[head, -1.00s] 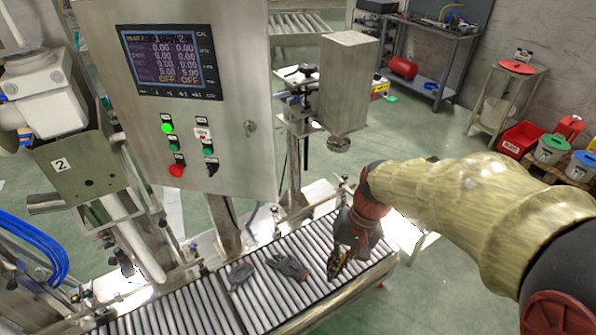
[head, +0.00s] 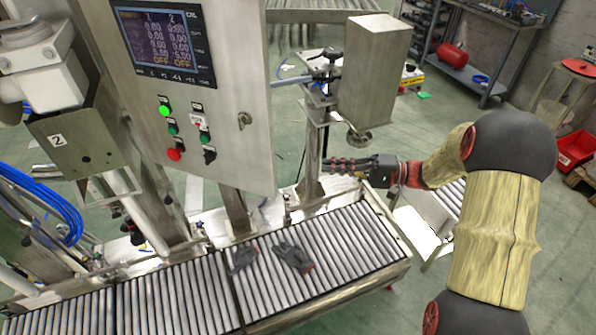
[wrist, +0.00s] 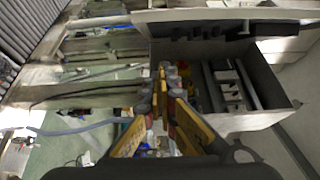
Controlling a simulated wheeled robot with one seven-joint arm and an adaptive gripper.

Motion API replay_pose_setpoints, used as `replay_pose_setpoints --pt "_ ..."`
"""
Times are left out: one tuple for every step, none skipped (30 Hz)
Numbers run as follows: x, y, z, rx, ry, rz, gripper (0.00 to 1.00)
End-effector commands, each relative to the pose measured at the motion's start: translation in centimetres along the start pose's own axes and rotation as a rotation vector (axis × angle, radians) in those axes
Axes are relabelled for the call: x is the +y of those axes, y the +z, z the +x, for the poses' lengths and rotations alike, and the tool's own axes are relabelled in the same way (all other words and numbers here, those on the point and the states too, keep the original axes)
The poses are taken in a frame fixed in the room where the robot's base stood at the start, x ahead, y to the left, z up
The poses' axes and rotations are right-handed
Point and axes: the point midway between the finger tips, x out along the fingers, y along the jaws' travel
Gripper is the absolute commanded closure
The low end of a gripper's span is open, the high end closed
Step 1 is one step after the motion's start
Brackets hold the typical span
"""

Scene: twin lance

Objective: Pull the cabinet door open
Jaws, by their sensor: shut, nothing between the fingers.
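The grey metal cabinet (head: 225,60) stands at upper left of centre in the head view. Its front carries a lit screen, several buttons and a round latch (head: 244,120) near the right edge. No gap at its door shows from here. My gripper (head: 328,165) is to the right of and below the latch, apart from the cabinet, with its fingers pointing left. In the wrist view my gripper (wrist: 168,72) has its fingers together and empty. A grey box (wrist: 240,122) with an open side and dark parts inside is to the right; I cannot tell whether it is the cabinet.
A metal post and box-shaped head (head: 370,70) stand behind my gripper. A roller conveyor (head: 330,250) runs below, with dark gloves (head: 293,257) on it. Blue hoses (head: 45,200) hang at left. Open green floor (head: 400,130) lies to the right.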

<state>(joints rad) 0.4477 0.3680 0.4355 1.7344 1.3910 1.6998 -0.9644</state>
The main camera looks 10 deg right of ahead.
Motion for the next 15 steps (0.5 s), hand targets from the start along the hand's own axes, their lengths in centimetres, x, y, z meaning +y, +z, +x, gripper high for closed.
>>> replay_pose_setpoints --pt "0.0 0.0 0.2 -0.001 0.001 -0.011 1.0" --pt "0.0 0.0 0.3 -0.001 0.001 -0.016 1.0" --pt "0.1 0.0 0.7 -0.001 0.002 -0.018 1.0" --pt "0.1 0.0 1.0 -0.002 0.002 -0.018 1.0" --pt "0.1 0.1 1.3 -0.003 0.003 -0.018 1.0" --pt "0.1 0.1 1.9 -0.004 0.003 -0.017 1.0" --pt "0.1 0.1 2.4 -0.005 0.003 -0.017 1.0" --pt "0.1 0.1 2.9 -0.005 0.003 -0.017 1.0" --pt "0.2 0.1 3.7 -0.005 0.004 -0.017 1.0" --pt "0.2 0.1 4.3 -0.005 0.005 -0.016 1.0" --pt "0.2 0.1 4.9 -0.006 0.004 -0.016 1.0" --pt "0.3 0.2 5.7 -0.005 0.004 -0.015 1.0" --pt "0.3 0.2 6.3 -0.006 0.004 -0.014 1.0" --pt "0.3 0.2 6.9 -0.005 0.005 -0.015 1.0" --pt "0.3 0.1 7.7 -0.005 0.004 -0.015 1.0"
